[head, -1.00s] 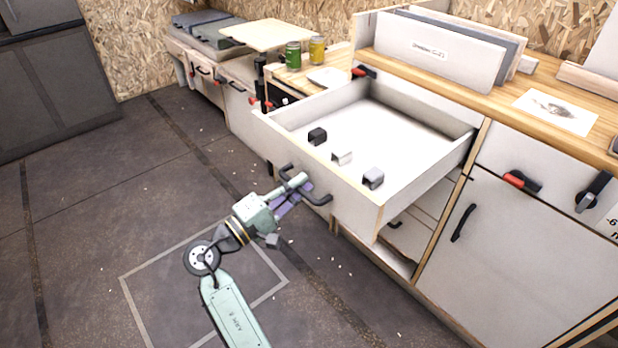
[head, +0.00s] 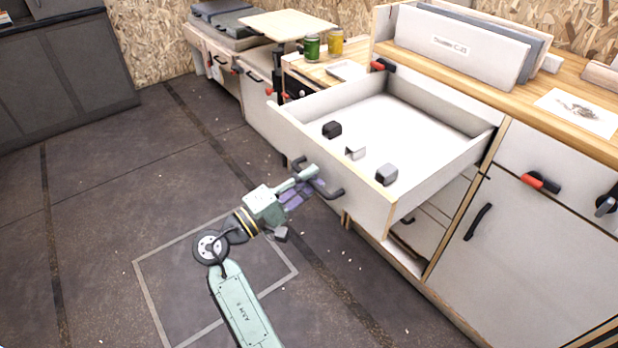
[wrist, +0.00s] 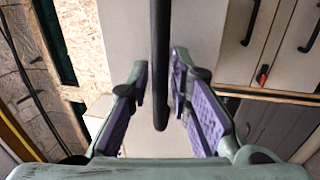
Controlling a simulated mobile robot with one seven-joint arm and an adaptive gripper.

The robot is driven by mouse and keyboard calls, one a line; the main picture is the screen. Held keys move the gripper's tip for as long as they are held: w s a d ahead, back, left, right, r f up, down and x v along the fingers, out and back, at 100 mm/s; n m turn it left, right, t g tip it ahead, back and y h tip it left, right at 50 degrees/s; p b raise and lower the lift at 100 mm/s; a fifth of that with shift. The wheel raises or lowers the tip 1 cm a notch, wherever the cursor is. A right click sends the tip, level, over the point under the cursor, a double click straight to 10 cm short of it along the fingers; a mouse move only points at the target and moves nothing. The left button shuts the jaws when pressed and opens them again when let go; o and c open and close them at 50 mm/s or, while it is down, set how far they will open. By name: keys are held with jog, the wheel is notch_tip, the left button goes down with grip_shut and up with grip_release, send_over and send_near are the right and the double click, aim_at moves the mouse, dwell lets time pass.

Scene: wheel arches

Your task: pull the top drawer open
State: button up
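The top drawer (head: 340,187) is white and stands pulled far out of the cabinet, toward the left front. Its dark bar handle (head: 335,193) is on the front face; the handle also shows in the wrist view (wrist: 160,70), running down between the fingers. My gripper (head: 309,178) is at the handle. In the wrist view its purple-padded fingers (wrist: 160,85) stand apart on both sides of the bar, with a visible gap on each side. Inside the drawer lie a black block (head: 331,129), a pale bracket-like piece (head: 355,152) and a grey block (head: 387,174).
The cabinet door (head: 480,240) and wooden worktop (head: 480,82) are to the right. Open dark floor (head: 120,210) lies to the left and in front.

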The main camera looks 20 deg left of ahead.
jog(key=v, duration=1.1)
jog(key=shift+s+a, duration=0.25)
jog(key=shift+f, duration=0.1)
